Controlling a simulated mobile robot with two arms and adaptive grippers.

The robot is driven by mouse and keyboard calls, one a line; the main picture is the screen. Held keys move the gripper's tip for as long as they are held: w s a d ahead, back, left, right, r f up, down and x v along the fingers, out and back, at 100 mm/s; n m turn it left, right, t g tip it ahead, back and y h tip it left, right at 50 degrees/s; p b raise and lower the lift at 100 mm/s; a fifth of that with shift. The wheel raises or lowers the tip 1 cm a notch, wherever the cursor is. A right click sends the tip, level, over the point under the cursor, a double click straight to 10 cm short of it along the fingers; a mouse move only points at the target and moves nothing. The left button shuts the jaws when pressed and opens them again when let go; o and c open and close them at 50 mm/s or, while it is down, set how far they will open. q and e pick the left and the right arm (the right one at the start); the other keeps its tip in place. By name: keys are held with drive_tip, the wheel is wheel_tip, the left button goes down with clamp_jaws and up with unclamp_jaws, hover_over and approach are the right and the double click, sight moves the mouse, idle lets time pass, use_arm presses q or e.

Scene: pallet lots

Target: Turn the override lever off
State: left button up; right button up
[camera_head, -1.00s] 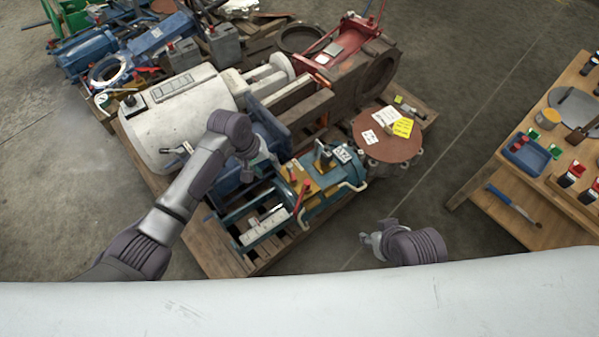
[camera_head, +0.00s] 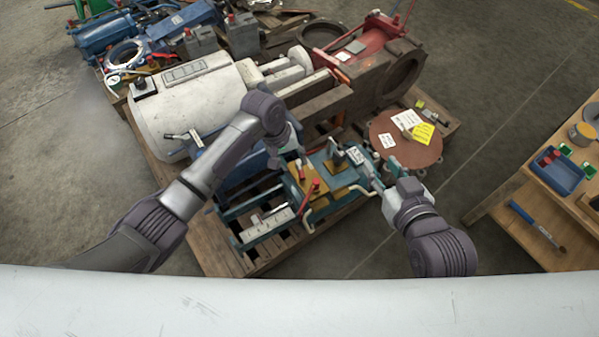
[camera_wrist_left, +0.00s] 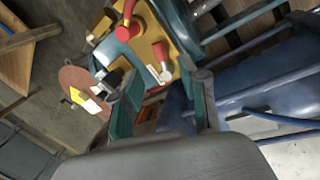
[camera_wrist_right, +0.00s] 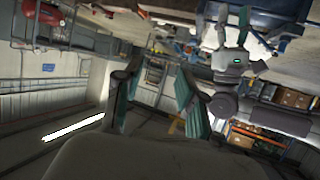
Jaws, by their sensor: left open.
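The teal machine unit with a yellow plate (camera_head: 331,177) lies on the pallet in the middle of the head view. Two red-handled levers stand on the plate, one farther back (camera_head: 301,168) and one nearer (camera_head: 310,194). In the left wrist view, one red lever (camera_wrist_left: 128,12) and another with a pale end (camera_wrist_left: 161,58) are just beyond my left gripper (camera_wrist_left: 160,108), whose teal fingers are apart and empty. I cannot tell which is the override lever. My right gripper (camera_wrist_right: 156,98) has its fingers apart and empty. In the head view it (camera_head: 374,181) is beside the unit's right end.
A brown round flange (camera_head: 408,150) with paper tags sits right of the unit. A white cylinder motor (camera_head: 190,105) lies behind my left arm. A wooden bench (camera_head: 490,207) with a blue tray (camera_head: 558,171) is at right. Floor is clear between pallet and bench.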

sight(301, 173)
use_arm(q)
drive_tip(key=b+x, duration=0.1)
drive_tip(key=x, duration=0.3)
drive_tip(key=shift+f+b, duration=0.15)
drive_tip(key=shift+b, duration=0.25)
drive_tip(key=shift+b+x, duration=0.55)
drive_tip(key=shift+x, duration=0.65)
drive_tip(key=shift+f, duration=0.15)
use_arm(e)
wheel_tip(301, 173, up, 13)
drive_tip(key=a+t+y, duration=0.2)
drive_tip(key=t+y, duration=0.1)
drive_tip(key=t, duration=0.5)
drive_tip(key=shift+w+t, duration=0.3)
drive_tip(key=shift+w, duration=0.15)
drive_tip(key=shift+a+r, duration=0.1)
use_arm(q)
clamp_jaws()
